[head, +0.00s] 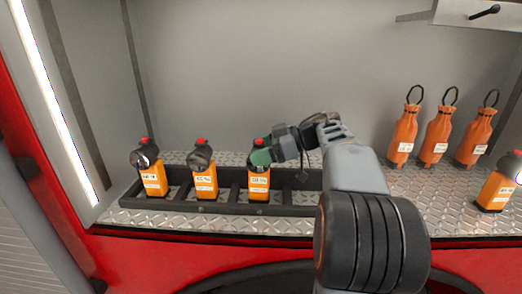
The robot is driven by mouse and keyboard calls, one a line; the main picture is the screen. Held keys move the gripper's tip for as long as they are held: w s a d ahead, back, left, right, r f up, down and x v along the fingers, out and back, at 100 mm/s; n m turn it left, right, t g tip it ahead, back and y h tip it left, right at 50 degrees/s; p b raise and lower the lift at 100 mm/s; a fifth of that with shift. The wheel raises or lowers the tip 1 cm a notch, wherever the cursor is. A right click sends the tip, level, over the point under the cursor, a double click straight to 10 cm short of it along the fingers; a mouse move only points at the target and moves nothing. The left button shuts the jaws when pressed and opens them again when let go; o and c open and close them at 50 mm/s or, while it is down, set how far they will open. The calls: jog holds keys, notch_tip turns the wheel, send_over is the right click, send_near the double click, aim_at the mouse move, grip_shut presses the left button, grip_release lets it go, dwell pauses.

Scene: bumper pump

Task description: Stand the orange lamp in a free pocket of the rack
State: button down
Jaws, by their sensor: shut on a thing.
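An orange lamp (259,184) with a dark head, a red top and a white label is in my gripper (263,156). The gripper's green fingertips are shut on its head from the right. This lamp is upright, in or just over a pocket of the black rack (225,208); its base meets the front rail, so I cannot tell whether it rests on the floor. Two similar lamps stand upright in the rack to its left, one at the left end (153,180) and one in the middle (205,184). Another lamp (494,190) stands at the far right edge.
Several orange bottles (438,137) with black loops stand at the back right. The rack's right end (303,197) looks empty, partly behind my arm. Treadplate floor (405,215) is bare between arm and right-hand lamp. A grey wall rises behind; a shelf (470,14) hangs upper right.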

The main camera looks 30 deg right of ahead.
jog(key=shift+c, duration=0.4)
grip_release()
jog(key=shift+f, duration=0.15)
jog(key=shift+s+d+r, duration=0.1)
jog(key=shift+d+r, duration=0.05)
jog(key=shift+r, duration=0.05)
jog(key=b+v, duration=0.1)
jog(key=v, duration=1)
jog(key=shift+s+d+b, duration=0.2)
jog(key=shift+d+b, duration=0.1)
jog(key=shift+r, duration=0.1)
